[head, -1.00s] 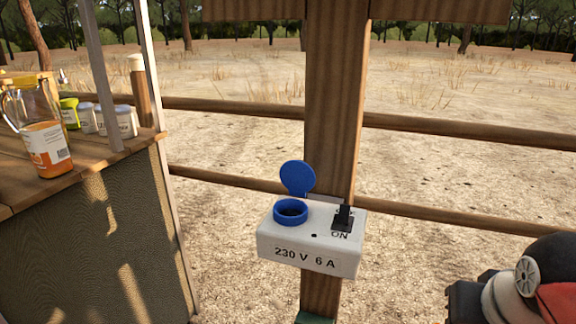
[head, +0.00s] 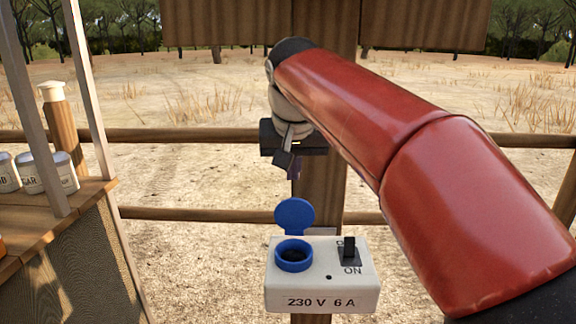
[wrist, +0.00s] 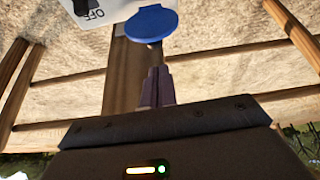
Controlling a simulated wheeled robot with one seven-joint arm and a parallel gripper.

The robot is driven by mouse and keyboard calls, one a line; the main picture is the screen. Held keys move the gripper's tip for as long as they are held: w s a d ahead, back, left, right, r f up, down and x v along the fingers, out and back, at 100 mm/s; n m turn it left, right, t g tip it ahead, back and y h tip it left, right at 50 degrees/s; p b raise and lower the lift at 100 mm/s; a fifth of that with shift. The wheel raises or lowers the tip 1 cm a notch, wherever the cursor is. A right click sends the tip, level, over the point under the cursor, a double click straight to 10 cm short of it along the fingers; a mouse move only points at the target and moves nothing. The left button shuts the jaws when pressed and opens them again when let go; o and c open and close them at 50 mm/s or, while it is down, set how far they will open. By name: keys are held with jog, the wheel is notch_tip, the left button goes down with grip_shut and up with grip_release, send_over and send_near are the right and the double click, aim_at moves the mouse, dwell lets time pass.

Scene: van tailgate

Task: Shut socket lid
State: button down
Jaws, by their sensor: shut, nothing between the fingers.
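The blue socket lid (head: 294,215) stands open, raised at the back of the round blue socket (head: 293,256). The socket sits on top of a white box (head: 322,290) marked "230 V 6 A", fixed to a wooden post. My gripper (head: 294,178) is above the lid in the head view, its fingers pointing down, shut and empty. In the wrist view the closed fingers (wrist: 157,72) point toward the lid (wrist: 152,24), with a gap between them. The socket opening is hidden in the wrist view.
A black switch (head: 349,248) marked "ON" is on the box, right of the socket. The wooden post (head: 322,185) rises behind, with fence rails (head: 200,135) across. A wooden counter (head: 85,200) with jars stands at left.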

aim_at(294, 213)
jog(key=x, duration=0.6)
jog(key=shift+w+f, duration=0.1)
jog(key=shift+f, duration=0.1)
jog(key=shift+b, duration=0.35)
